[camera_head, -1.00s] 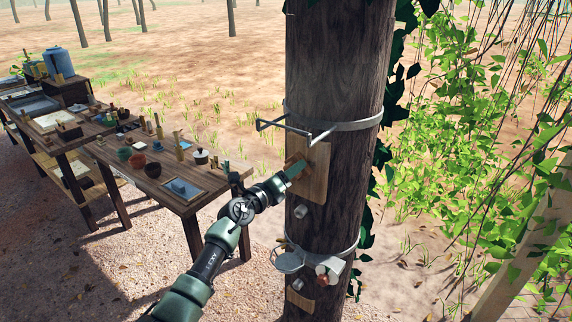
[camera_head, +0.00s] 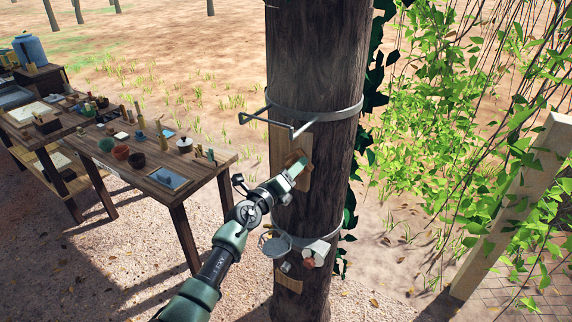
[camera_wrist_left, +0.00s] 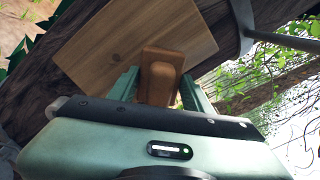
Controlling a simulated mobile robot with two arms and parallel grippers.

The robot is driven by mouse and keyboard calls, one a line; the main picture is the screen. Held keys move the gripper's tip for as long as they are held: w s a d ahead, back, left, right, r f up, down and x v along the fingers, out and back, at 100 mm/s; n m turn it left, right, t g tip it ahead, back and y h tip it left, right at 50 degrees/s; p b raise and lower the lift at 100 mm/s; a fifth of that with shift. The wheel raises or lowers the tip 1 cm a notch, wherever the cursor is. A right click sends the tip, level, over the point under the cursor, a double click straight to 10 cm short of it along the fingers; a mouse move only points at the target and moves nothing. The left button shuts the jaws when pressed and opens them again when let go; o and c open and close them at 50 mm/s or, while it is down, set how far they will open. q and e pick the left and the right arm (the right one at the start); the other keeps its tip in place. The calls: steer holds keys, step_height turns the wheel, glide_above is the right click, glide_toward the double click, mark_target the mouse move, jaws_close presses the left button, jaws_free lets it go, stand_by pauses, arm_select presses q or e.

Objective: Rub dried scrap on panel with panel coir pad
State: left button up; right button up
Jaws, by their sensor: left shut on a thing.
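The wooden panel (camera_head: 290,138) is fixed upright on the tree trunk, below a metal bracket. It also shows in the left wrist view (camera_wrist_left: 120,40), with a small dark spot on its face. My left gripper (camera_head: 299,168) is at the panel, shut on a brown block-like pad (camera_wrist_left: 161,75). The pad lies between the fingers, in front of the panel face; whether it touches the panel I cannot tell. The dried scrap cannot be made out clearly; the pad and gripper cover part of the panel. My right gripper is not in view.
A metal bracket (camera_head: 315,112) rings the trunk (camera_head: 318,60) above the panel. A lower ring holds a small cup (camera_head: 275,246) and other fittings. A wooden table (camera_head: 150,180) with bowls stands to the left. Leafy vines and a pale post (camera_head: 515,205) are at right.

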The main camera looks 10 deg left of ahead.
arm_select(q)
steer(key=shift+s+d, duration=0.1)
steer(key=shift+d, duration=0.2)
steer(key=shift+v, duration=2.9)
steer(key=v, duration=0.3)
steer(key=shift+a, duration=0.1)
